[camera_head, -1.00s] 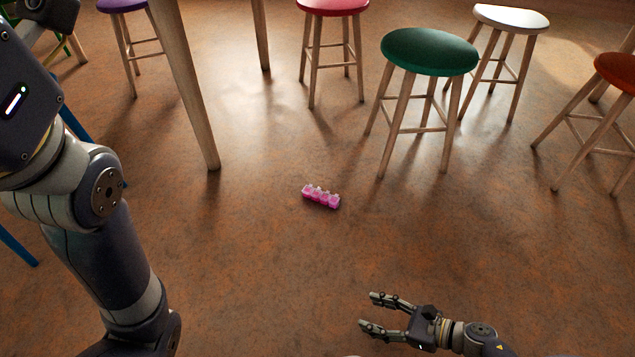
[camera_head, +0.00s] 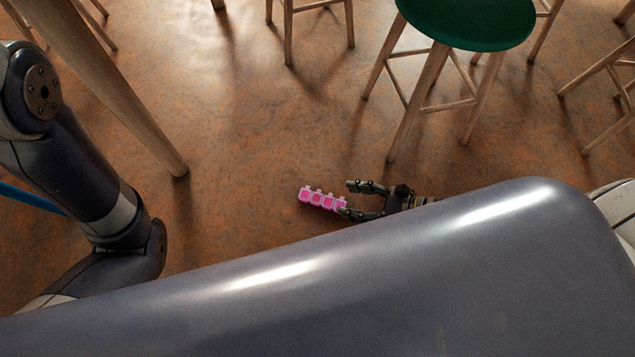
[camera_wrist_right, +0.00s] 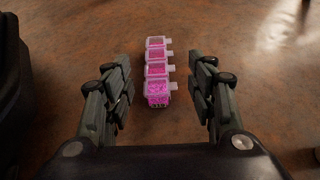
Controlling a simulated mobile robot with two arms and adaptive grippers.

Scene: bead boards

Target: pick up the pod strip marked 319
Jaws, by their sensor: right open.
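The pod strip (camera_head: 321,198) is a short row of pink-filled, clear-lidded pods lying on the brown floor. My right gripper (camera_head: 350,199) is open, its fingertips at the strip's right end in the head view. In the right wrist view the strip (camera_wrist_right: 157,70) lies lengthwise ahead between the two open fingers (camera_wrist_right: 160,85), with space on both sides.
A green stool (camera_head: 468,22) stands behind and right of the strip. A wooden table leg (camera_head: 110,85) comes down to the floor at the left. The floor (camera_head: 240,130) around the strip is clear. My own body covers the lower part of the head view.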

